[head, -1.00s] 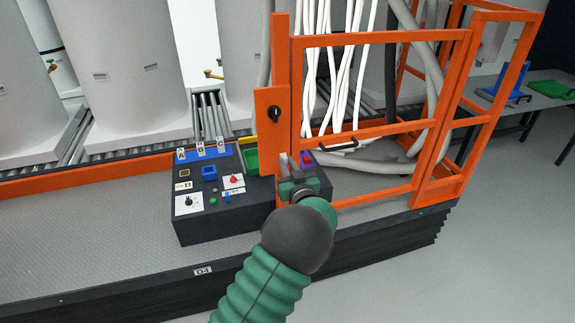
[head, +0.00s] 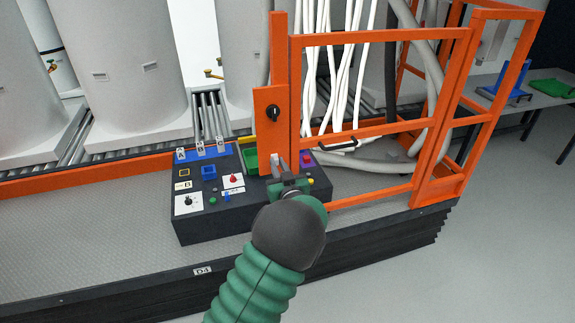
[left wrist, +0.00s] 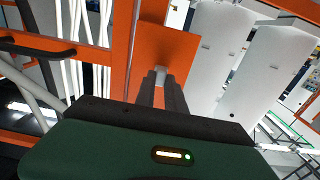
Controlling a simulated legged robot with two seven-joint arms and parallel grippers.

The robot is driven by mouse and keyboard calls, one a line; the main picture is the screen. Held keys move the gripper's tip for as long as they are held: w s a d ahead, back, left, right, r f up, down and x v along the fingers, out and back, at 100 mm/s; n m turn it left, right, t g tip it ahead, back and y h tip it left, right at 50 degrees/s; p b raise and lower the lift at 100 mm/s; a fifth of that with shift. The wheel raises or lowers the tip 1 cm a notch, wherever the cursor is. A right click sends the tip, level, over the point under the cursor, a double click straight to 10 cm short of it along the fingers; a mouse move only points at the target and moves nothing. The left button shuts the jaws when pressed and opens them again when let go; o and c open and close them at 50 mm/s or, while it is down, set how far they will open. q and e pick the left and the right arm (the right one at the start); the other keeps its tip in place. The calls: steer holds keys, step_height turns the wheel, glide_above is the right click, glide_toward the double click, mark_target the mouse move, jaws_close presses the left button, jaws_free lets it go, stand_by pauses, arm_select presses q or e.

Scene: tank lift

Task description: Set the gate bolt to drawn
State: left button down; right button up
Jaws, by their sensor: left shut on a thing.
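The orange gate (head: 382,38) stands upright at the right of the control box. Its latch plate (head: 264,100) carries a black knob (head: 274,114). My left gripper (head: 279,163) is at the lower end of this plate, above the control box. In the left wrist view, the fingers (left wrist: 161,80) are close together on a small pale piece (left wrist: 159,74) in front of the orange plate (left wrist: 168,48). This piece looks like the gate bolt, but the fingers hide most of it. My right gripper is in neither view.
The dark control box (head: 222,220) with switches and buttons lies just below and left of my gripper. A green bin (head: 250,160) is close behind. A black gate handle (head: 338,146) and white hoses (head: 350,75) are to the right. Open floor lies at lower right.

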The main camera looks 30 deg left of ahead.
arm_select(q)
steer(key=shift+s+a, duration=0.75)
steer(key=shift+s, duration=0.05)
steer(key=c, duration=1.6)
jaws_free()
steer(key=shift+o, duration=1)
steer(key=shift+w+a, duration=0.1)
steer(key=shift+a, duration=0.05)
steer(key=p+v, duration=0.1)
steer(key=v, duration=1.6)
steer(key=shift+w+f+p, duration=0.1)
steer(key=shift+w+p, duration=0.1)
steer(key=shift+p, duration=0.1)
